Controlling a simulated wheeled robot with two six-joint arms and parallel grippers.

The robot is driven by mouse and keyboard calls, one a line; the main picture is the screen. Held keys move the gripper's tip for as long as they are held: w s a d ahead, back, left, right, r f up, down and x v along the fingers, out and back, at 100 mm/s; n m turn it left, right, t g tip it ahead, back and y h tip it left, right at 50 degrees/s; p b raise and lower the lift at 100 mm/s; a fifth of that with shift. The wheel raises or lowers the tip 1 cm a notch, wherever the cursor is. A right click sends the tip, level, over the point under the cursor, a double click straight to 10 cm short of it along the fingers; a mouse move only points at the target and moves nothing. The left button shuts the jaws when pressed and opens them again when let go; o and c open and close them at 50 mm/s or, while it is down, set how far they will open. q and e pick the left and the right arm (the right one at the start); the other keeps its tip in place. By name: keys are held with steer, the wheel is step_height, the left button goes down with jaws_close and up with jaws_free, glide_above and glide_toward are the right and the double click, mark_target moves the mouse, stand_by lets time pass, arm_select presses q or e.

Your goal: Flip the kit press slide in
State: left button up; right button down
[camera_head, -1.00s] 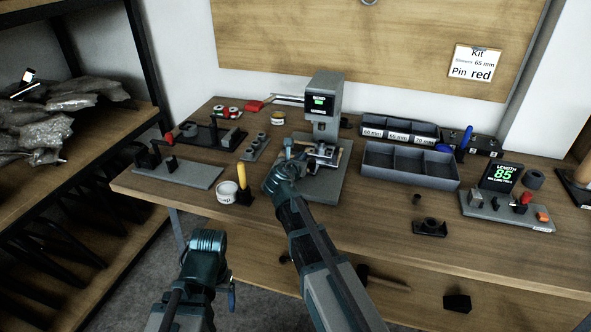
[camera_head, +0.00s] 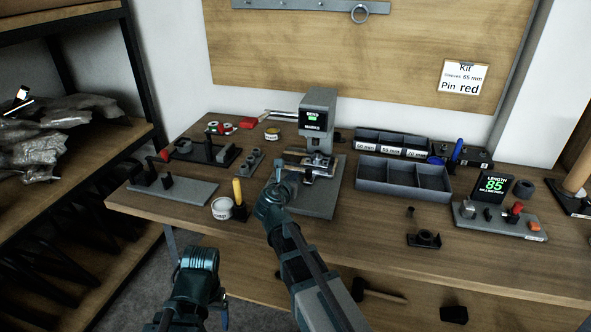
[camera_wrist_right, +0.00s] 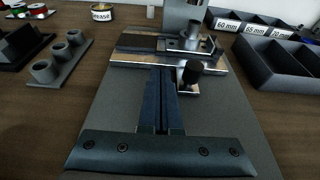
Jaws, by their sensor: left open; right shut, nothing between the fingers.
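The kit press (camera_head: 318,105) stands on the bench with a lit screen and a grey base plate (camera_head: 318,203). Its slide (camera_head: 312,166) lies under the press head. In the right wrist view the slide (camera_wrist_right: 128,58) is a flat plate with metal rails, carrying a metal cylinder (camera_wrist_right: 190,38) and a black knob (camera_wrist_right: 190,72). My right gripper (camera_head: 285,178) is at the front left of the slide. In the right wrist view its fingers (camera_wrist_right: 161,75) are together and empty, tips by the front rail; contact is unclear. My left gripper (camera_head: 198,262) is low in front of the bench, open.
A three-part grey bin (camera_head: 403,190) and labelled sleeve trays (camera_head: 392,152) stand right of the press. A white tin (camera_head: 222,208) and yellow-handled tool (camera_head: 238,192) are to the left. The wall note (camera_head: 463,82) says sleeves 65 mm, pin red.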

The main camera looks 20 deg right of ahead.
steer(key=p+v, duration=0.1)
steer(key=v, duration=0.6)
steer(key=shift+s+a+r+p, duration=0.15)
steer(key=shift+s+p, duration=0.05)
steer(key=shift+p, duration=0.2)
